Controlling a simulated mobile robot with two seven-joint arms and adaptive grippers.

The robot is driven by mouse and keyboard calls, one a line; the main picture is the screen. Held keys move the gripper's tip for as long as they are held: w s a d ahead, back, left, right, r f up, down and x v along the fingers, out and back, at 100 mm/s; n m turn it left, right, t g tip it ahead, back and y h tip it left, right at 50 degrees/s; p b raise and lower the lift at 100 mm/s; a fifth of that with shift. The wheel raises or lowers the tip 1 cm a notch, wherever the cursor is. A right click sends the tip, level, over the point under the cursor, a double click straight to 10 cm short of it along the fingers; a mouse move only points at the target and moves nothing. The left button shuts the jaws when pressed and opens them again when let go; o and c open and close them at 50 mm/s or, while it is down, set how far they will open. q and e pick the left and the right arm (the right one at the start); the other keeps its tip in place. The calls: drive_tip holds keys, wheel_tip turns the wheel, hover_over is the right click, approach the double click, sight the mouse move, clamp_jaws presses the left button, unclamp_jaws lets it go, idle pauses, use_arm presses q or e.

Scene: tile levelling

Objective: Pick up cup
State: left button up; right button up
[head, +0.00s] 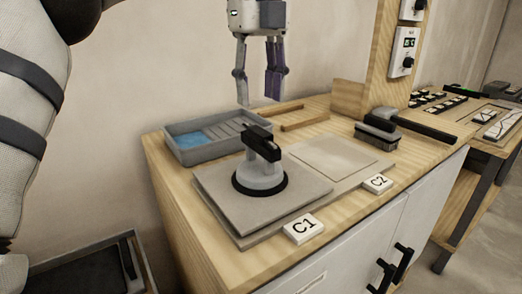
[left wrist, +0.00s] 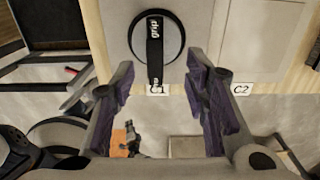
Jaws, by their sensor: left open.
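The suction cup (head: 260,172), with a grey body, black rim and black top handle, stands upright on the grey tile (head: 215,189) by the C1 label (head: 304,228). My left gripper (head: 258,100) hangs above the worktop with its fingers pointing down, open and empty, apart from the cup. In the left wrist view the cup (left wrist: 171,45) is seen from above, beyond the purple-padded fingertips (left wrist: 160,68), with its handle running toward the gap between them. My right gripper is in neither view.
A grey tray with blue water (head: 190,140) stands at the back left of the wooden worktop. A second tile (head: 335,158) lies beside the C2 label (head: 377,184). A dark block (head: 378,129) and a wooden post (head: 392,60) with switches stand to the right.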

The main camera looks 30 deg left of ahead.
sight(260, 151)
use_arm(q)
drive_tip(key=f, duration=0.8)
drive_tip(key=s+f, duration=0.1)
drive_tip(key=f, duration=0.2)
drive_tip(key=shift+d+f+b, duration=0.4)
drive_tip(key=shift+r, duration=0.1)
clamp_jaws()
